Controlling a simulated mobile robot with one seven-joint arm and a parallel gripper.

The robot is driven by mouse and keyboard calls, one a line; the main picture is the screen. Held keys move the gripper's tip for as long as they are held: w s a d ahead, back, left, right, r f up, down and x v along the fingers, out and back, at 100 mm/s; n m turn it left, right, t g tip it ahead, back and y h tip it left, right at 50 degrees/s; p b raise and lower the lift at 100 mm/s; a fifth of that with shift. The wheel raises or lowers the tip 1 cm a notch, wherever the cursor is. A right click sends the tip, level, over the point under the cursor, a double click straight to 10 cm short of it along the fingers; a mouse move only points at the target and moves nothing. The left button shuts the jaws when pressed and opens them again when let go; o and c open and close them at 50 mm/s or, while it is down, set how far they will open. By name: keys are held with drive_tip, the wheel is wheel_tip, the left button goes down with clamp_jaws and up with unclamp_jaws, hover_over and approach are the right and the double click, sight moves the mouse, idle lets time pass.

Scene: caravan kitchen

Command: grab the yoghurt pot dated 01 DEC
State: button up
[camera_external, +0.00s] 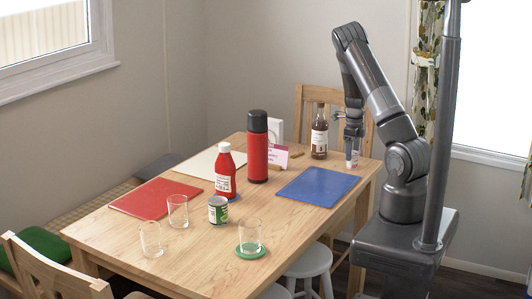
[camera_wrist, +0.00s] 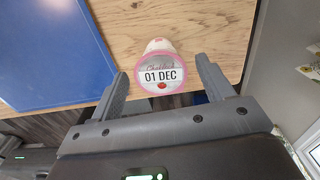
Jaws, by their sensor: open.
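The yoghurt pot (camera_wrist: 162,72) shows in the wrist view with "01 DEC" on its lid, which has a pink rim. It stands on the wooden table close to the table's edge. My gripper (camera_wrist: 161,80) is open, with one finger to each side of the pot and the pot between or just beyond the fingertips. I cannot tell if the fingers touch it. In the external view my gripper (camera_external: 352,152) points down at the table's right end, with the pot (camera_external: 352,160) small and partly hidden below it.
A blue placemat (camera_external: 318,186) lies left of my gripper. A brown bottle (camera_external: 319,132) stands close by on the left. A red flask (camera_external: 257,148), a red ketchup bottle (camera_external: 225,172), a green can (camera_external: 218,210) and several glasses stand further left. A chair (camera_external: 304,98) is behind.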

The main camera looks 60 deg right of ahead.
sight(352, 165)
wheel_tip(352, 165, down, 4)
drive_tip(key=shift+w+r, duration=0.1)
drive_tip(key=shift+r, duration=0.05)
drive_tip(key=shift+c, duration=0.4)
drive_tip(key=c, duration=1)
drive_tip(key=shift+o, duration=0.2)
drive_tip(key=shift+r, duration=0.15)
